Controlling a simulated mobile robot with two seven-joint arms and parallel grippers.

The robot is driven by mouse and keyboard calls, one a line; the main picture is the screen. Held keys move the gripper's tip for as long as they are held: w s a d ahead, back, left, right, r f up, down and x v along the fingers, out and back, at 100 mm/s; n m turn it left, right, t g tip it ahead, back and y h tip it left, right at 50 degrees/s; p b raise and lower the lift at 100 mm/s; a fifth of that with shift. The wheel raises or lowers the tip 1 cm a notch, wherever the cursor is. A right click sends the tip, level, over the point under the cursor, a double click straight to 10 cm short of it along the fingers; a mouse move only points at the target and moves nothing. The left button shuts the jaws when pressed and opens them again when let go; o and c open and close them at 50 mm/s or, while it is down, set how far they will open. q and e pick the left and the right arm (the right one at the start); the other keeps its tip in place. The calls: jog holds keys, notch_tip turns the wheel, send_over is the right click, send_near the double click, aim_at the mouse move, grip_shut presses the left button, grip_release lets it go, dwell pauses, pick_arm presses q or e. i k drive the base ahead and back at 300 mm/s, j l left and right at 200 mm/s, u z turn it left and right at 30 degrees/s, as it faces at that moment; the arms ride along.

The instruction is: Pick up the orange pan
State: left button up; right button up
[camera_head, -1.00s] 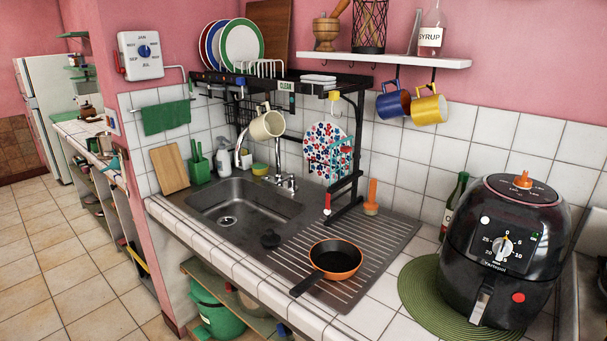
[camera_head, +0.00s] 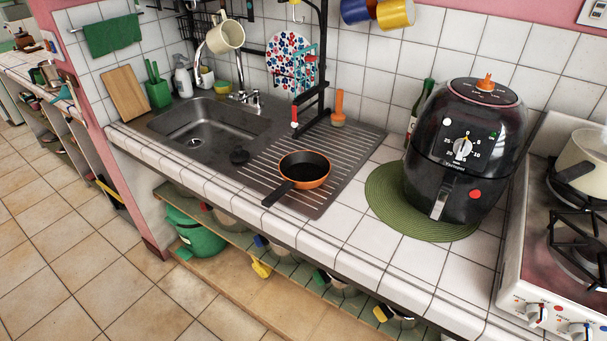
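The orange pan (camera_head: 305,171) sits upright on the ridged metal drainboard (camera_head: 346,160), to the right of the sink. It has a black inside, an orange outer wall and a black handle that points to the front left, toward the counter's front edge. Nothing covers the pan. Neither my left nor my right gripper is in view.
A black air fryer (camera_head: 465,150) stands on a green round mat (camera_head: 385,200) right of the pan. The stove (camera_head: 540,240) is at right. An open shelf (camera_head: 300,300) with pots runs below the counter.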

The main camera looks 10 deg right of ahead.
aim_at(305, 169)
jog(key=i+j+z, duration=0.15)
jog(key=j, duration=0.15)
jog(key=i+j+z, duration=0.15)
jog(key=j, duration=0.2)
jog(key=j+z, duration=0.1)
jog(key=j, duration=0.2)
jog(key=i+j+z, duration=0.15)
jog(key=j, duration=0.2)
